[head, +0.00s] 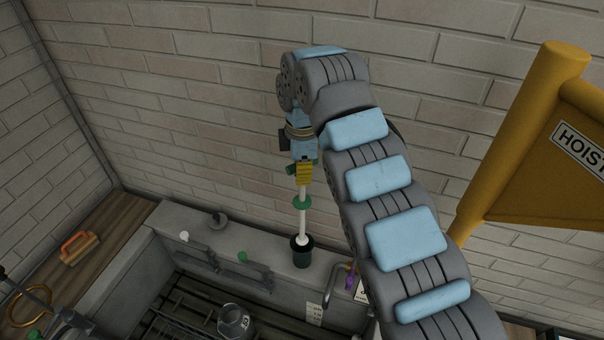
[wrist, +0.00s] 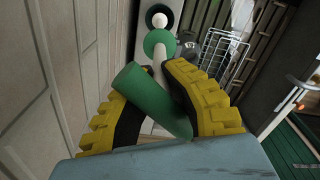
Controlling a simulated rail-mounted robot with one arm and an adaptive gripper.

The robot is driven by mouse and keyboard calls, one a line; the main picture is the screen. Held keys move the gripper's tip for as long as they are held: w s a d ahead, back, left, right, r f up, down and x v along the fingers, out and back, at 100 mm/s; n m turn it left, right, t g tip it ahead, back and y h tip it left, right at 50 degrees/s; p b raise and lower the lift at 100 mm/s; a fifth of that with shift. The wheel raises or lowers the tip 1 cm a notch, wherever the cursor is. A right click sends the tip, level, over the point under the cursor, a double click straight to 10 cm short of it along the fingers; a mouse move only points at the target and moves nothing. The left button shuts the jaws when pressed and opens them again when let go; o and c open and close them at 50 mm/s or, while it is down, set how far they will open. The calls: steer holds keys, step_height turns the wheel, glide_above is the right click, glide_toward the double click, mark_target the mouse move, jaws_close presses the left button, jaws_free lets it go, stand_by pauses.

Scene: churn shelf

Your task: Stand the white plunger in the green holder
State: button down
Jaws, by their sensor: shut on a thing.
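My gripper (head: 304,176) is shut on the green handle (wrist: 150,98) of the white plunger (head: 302,222), with a yellow finger on each side of it. The plunger hangs almost upright, with a green disc partway down its white rod and a white rounded end at the bottom. The dark green holder (head: 302,256) stands below on the grey ledge. The plunger's white end overlaps the holder's mouth in both views; I cannot tell whether it is inside or just above. In the wrist view, the holder (wrist: 159,8) is partly hidden behind the plunger.
A brick wall rises behind the ledge (head: 180,215). A grey stub (head: 219,220) stands on the ledge left of the holder. A bent metal pipe (head: 335,280) is to the right. A metal can (head: 236,322) sits below on slats. A yellow hoist post (head: 510,150) stands at right.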

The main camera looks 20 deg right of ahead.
steer(key=shift+f+b, duration=2.1)
steer(key=shift+f, duration=0.85)
steer(key=shift+f+b, duration=1.8)
steer(key=shift+f, duration=0.25)
steer(key=shift+f+b, duration=0.55)
steer(key=shift+f, duration=0.1)
steer(key=c, duration=0.5)
jaws_free()
steer(key=shift+c, duration=0.2)
steer(key=shift+r, duration=0.1)
step_height(320, 180, up, 9)
steer(key=p, duration=0.6)
stand_by(0.3)
